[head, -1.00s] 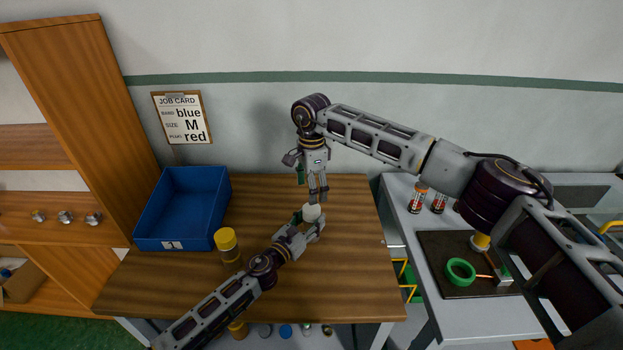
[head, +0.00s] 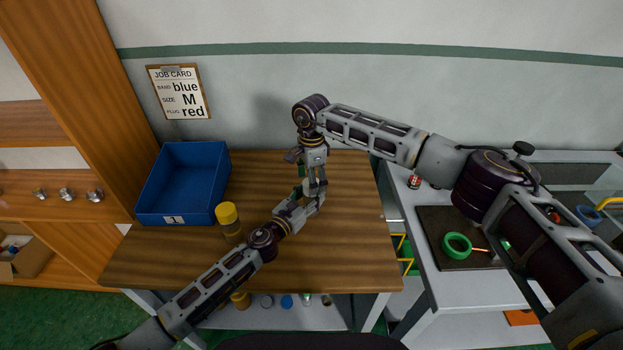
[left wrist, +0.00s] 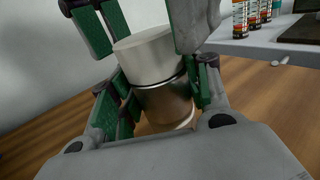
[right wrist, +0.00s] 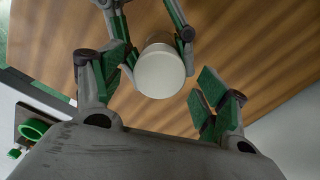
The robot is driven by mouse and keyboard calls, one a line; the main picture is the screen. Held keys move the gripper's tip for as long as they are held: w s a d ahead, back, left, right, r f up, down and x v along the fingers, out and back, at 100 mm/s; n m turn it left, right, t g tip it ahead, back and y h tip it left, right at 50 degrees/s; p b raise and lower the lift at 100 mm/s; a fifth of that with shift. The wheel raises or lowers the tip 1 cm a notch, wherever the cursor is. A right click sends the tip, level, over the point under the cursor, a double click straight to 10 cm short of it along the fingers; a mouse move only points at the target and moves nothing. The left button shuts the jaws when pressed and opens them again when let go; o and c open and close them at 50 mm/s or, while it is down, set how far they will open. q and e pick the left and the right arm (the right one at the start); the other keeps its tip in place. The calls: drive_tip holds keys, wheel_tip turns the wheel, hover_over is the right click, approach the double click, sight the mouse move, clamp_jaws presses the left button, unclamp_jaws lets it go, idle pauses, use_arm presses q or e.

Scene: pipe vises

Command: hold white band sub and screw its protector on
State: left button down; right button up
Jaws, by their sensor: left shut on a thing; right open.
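My left gripper (head: 308,204) is shut on the white band sub (left wrist: 165,103), a metallic cylinder with a white band near its lower end. A white protector cap (left wrist: 150,56) sits at the sub's top end. I cannot tell how far it is threaded. In the right wrist view the protector (right wrist: 160,70) shows as a pale round disc, with the left fingers just behind it. My right gripper (right wrist: 165,88) points down from above, open, one finger on each side of the protector with visible gaps. In the head view the fingers largely hide the sub and cap.
A yellow-capped cylinder (head: 229,222) stands on the wooden table (head: 350,245) left of the grippers. A blue bin (head: 152,207) labelled 1 stands at the table's left back. A grey bench with a green ring (head: 456,245) is at right. The table's right part is clear.

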drive_tip(key=c, duration=1.2)
drive_tip(key=m, duration=0.6)
drive_tip(key=shift+c, duration=0.2)
drive_tip(key=m, duration=0.6)
drive_tip(key=o, duration=1.1)
drive_tip(key=shift+r, duration=0.1)
